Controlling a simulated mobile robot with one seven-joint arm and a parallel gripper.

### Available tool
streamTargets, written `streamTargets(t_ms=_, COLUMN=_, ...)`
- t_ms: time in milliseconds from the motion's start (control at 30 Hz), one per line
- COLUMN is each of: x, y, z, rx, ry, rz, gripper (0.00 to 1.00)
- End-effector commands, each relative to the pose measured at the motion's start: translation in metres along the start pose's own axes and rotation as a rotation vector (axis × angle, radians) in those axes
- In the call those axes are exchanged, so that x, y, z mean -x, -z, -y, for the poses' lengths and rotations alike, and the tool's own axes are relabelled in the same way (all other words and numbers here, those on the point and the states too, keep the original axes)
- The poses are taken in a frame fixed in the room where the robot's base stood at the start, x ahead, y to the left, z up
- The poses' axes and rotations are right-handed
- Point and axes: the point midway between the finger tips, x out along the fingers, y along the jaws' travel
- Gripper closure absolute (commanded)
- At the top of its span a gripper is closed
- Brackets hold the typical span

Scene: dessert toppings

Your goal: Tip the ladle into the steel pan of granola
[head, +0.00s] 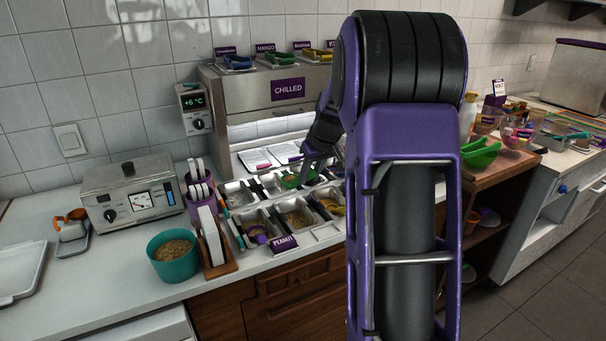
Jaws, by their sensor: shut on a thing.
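My gripper (311,168) points down over the back row of steel pans at the chilled counter. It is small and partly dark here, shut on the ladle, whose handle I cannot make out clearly. A green patch (289,181) shows just left of the fingers, at a back-row pan; whether it is the ladle's bowl or a topping I cannot tell. A front-row steel pan (297,215) holds brown, crumbly stuff that looks like granola. The front-left pan (256,222) also has brownish contents and a purple utensil, near a purple PEANUT label (285,243). My arm hides the pans further right.
The CHILLED cabinet (288,88) rises behind the pans. A teal tub (173,257) and a wooden stand with a purple cup (201,195) stand on the left, near a steel appliance (130,193). Green scoops (481,153) lie right of my arm.

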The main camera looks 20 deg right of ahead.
Motion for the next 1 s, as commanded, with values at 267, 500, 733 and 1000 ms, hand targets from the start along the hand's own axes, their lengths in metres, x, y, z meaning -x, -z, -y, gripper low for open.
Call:
streamTargets(t_ms=267, x=-0.007, y=0.002, z=-0.01, rx=-0.025, ry=-0.01, rz=-0.002, gripper=1.0)
streamTargets(t_ms=500, x=-0.022, y=-0.005, z=-0.01, rx=-0.025, ry=-0.011, rz=-0.001, gripper=1.0)
streamTargets(t_ms=733, x=-0.039, y=-0.013, z=-0.01, rx=-0.024, ry=-0.01, rz=0.0, gripper=1.0)
streamTargets(t_ms=1000, x=-0.051, y=-0.018, z=-0.007, rx=-0.095, ry=0.021, rz=-0.011, gripper=1.0)
